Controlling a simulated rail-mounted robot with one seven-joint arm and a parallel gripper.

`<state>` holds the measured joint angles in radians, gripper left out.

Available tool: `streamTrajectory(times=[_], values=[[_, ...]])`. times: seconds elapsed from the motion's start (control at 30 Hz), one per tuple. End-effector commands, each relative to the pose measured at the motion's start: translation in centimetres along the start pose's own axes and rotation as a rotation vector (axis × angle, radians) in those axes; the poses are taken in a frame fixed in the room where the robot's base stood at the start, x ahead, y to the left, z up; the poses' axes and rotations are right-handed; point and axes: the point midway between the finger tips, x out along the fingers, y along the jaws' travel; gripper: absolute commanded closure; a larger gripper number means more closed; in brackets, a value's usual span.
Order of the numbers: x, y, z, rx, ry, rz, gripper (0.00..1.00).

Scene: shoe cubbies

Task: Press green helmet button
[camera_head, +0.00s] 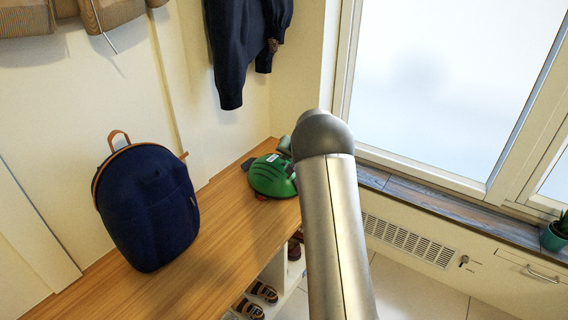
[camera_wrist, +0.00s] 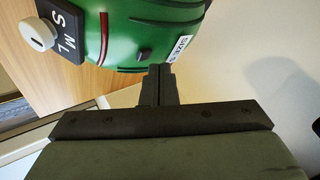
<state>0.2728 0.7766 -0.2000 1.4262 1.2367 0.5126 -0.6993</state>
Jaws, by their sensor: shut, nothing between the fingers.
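The green helmet (camera_head: 270,177) rests on the wooden bench in the head view, left of my arm. In the wrist view the helmet (camera_wrist: 125,30) fills the upper part of the picture. A small dark button (camera_wrist: 143,55) sits on its green shell, beside a white size label (camera_wrist: 179,46). A black panel marked S, M, L (camera_wrist: 68,35) with a white knob (camera_wrist: 38,34) is at the upper left. My gripper (camera_wrist: 158,72) is shut and empty, its tips close to the shell and just below the button in the picture. I cannot tell whether they touch it. My arm mostly hides the gripper in the head view.
A dark blue backpack (camera_head: 148,205) stands on the wooden bench (camera_head: 185,275), left of the helmet. Dark clothing (camera_head: 240,45) hangs above on the wall. Sandals (camera_head: 262,292) sit in the cubbies below. A window and sill (camera_head: 430,198) are at the right.

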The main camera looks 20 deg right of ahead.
Motion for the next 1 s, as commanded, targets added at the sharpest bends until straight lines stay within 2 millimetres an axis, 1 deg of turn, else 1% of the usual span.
streamTrajectory(times=[0.33,0.67,1.0], values=[[0.04,0.03,0.03,0.0,0.0,0.0,1.0],[0.67,0.5,0.46,0.0,0.001,0.0,1.0],[0.61,0.46,0.43,0.0,0.001,0.0,1.0]])
